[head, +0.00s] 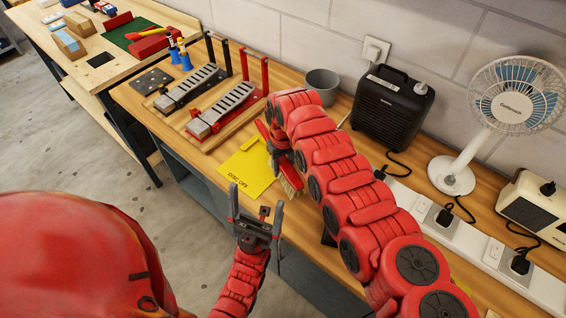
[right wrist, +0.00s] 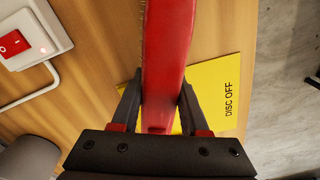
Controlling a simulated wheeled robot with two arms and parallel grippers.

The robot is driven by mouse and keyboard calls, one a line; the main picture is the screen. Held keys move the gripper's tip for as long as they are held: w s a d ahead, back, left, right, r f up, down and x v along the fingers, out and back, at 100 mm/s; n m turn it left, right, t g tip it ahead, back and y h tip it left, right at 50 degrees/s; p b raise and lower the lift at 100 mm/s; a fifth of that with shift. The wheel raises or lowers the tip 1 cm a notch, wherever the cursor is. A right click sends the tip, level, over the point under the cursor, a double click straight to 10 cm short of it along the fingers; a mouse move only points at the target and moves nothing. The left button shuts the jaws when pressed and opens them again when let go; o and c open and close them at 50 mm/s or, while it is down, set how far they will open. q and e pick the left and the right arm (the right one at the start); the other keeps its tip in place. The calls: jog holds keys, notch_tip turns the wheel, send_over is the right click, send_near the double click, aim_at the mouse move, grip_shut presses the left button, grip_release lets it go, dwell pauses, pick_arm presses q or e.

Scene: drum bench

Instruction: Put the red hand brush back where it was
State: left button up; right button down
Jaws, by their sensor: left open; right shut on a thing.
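The red hand brush is held in my right gripper (right wrist: 160,108), whose two dark fingers close on its red handle (right wrist: 165,55) in the right wrist view. In the head view the tan bristles (head: 291,183) show below my right gripper, over or near the bench top; I cannot tell whether they touch it. My right arm hides part of the brush. A yellow sheet marked "DISC OFF" (head: 243,172) lies flat on the bench just left of the brush and also shows in the right wrist view (right wrist: 216,92). My left gripper (head: 256,205) is open and empty near the bench's front edge.
Two grey pedal-like devices (head: 228,108) stand left of the sheet. A grey cup (head: 322,82), black box (head: 393,108), white fan (head: 452,173) and power strip (head: 416,207) line the back. A red rocker switch (right wrist: 14,44) shows in the wrist view. A second bench (head: 82,88) stands left.

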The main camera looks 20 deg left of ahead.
jog(key=shift+w+a+f, duration=0.1)
jog(key=shift+w+f, duration=0.1)
jog(key=shift+s+f+b, duration=0.15)
jog(key=shift+b, duration=0.3)
jog(key=shift+f+b, duration=0.3)
jog(key=c, duration=0.6)
grip_release()
jog(key=shift+o, duration=0.9)
